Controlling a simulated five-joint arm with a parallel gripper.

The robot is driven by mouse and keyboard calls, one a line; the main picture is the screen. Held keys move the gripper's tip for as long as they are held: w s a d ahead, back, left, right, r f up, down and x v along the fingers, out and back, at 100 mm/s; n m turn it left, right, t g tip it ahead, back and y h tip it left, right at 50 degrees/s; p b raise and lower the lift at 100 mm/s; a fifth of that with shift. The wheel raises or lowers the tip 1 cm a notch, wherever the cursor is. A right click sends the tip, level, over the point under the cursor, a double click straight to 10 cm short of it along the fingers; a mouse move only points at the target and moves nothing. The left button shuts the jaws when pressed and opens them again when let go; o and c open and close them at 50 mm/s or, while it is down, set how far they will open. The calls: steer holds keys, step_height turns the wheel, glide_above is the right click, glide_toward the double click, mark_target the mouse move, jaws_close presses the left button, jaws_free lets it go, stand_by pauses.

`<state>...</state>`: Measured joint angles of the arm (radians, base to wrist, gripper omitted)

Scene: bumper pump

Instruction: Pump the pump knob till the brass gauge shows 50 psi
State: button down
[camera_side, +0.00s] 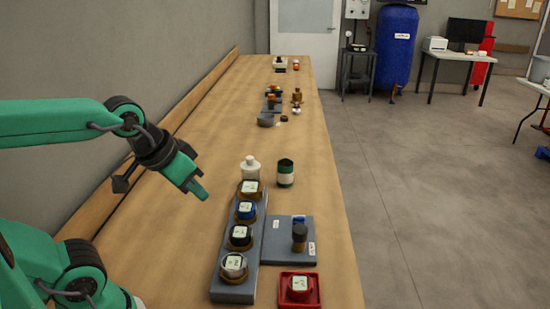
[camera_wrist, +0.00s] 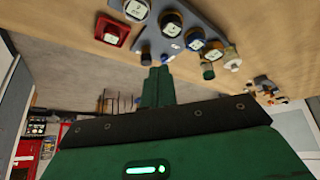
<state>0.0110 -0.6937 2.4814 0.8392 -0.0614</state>
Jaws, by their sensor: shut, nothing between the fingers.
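The pump knob (camera_side: 299,237) is a dark upright cylinder with a brownish top on a flat grey plate (camera_side: 285,255). A gauge with a brass-brown rim (camera_side: 249,189) is at the far end of a grey stepped block; its pale dial is too small to read. It also shows in the wrist view (camera_wrist: 214,47). My gripper (camera_side: 203,194) is shut and empty, in the air left of the gauges and well apart from the knob. In the wrist view its green fingers (camera_wrist: 160,72) point toward the block and plate.
Blue (camera_side: 245,211), black (camera_side: 239,237) and pale (camera_side: 234,266) gauges share the block. A red-trayed gauge (camera_side: 299,288) sits in front. A white bottle (camera_side: 250,168) and a green jar (camera_side: 285,173) stand behind. The bench's left side is mostly clear.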

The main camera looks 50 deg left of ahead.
steer(key=w+d+f+n+t, duration=0.1)
steer(key=w+n, duration=0.1)
steer(key=w, duration=0.4)
steer(key=w+d+f+n+t, duration=0.1)
steer(key=w+d+n, duration=0.1)
steer(key=w, duration=0.4)
steer(key=n+t+h, duration=0.1)
steer(key=n, duration=0.2)
glide_above(297, 231)
steer(key=shift+f, duration=2)
steer(key=shift+f, duration=0.1)
steer(key=shift+f, duration=4.3)
